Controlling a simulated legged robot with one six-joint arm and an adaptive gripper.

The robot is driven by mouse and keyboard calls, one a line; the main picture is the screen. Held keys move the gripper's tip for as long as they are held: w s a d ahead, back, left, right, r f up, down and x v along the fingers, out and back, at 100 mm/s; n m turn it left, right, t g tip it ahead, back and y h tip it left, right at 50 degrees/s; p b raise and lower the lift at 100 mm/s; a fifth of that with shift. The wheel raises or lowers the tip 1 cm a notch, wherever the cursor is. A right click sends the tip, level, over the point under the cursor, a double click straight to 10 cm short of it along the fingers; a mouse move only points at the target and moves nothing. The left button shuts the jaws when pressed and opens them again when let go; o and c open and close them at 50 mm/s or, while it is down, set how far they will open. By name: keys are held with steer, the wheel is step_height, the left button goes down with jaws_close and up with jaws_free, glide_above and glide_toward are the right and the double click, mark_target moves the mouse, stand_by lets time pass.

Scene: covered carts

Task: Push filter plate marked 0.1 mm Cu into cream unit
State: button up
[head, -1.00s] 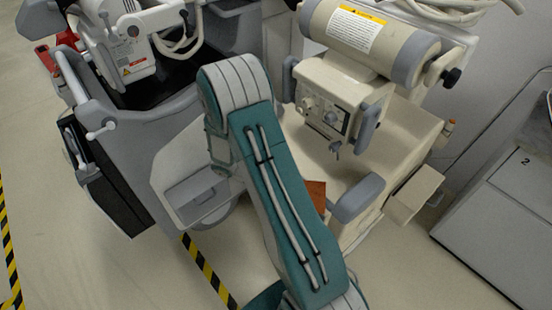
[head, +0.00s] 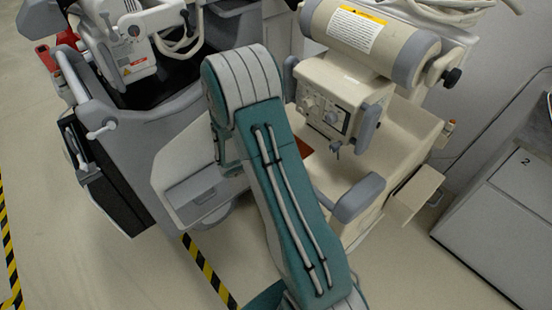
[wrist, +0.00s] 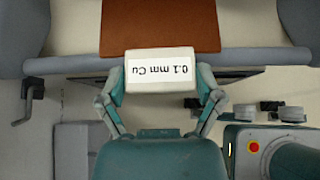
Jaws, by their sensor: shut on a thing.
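The filter plate (wrist: 160,27) is a flat copper-brown sheet with a white end block (wrist: 160,72), labelled "0.1 mm Cu", upside down in the wrist view. My gripper (wrist: 165,88) is shut on that block, a finger at each side. The block overlaps a grey bar, and the sheet extends beyond it; I cannot tell how the sheet sits against a slot. In the head view, a small brown piece of the plate (head: 305,148) shows below the cream unit (head: 328,98), beside my arm. My arm hides the gripper there.
Grey handles (head: 358,198) flank the cream unit. A red button (wrist: 253,146) and grey knobs (wrist: 291,114) lie at the right of the wrist view. A grey cart (head: 150,130) stands at left, a cabinet (head: 500,225) at right. Open floor lies in front.

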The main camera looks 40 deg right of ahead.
steer(key=shift+w+d, duration=0.2)
steer(key=shift+d, duration=2.55)
steer(key=d, duration=0.9)
steer(key=shift+w+d+r, duration=0.15)
steer(key=shift+w+d, duration=0.1)
steer(key=shift+w, duration=0.1)
stand_by(3.0)
steer(key=o, duration=1)
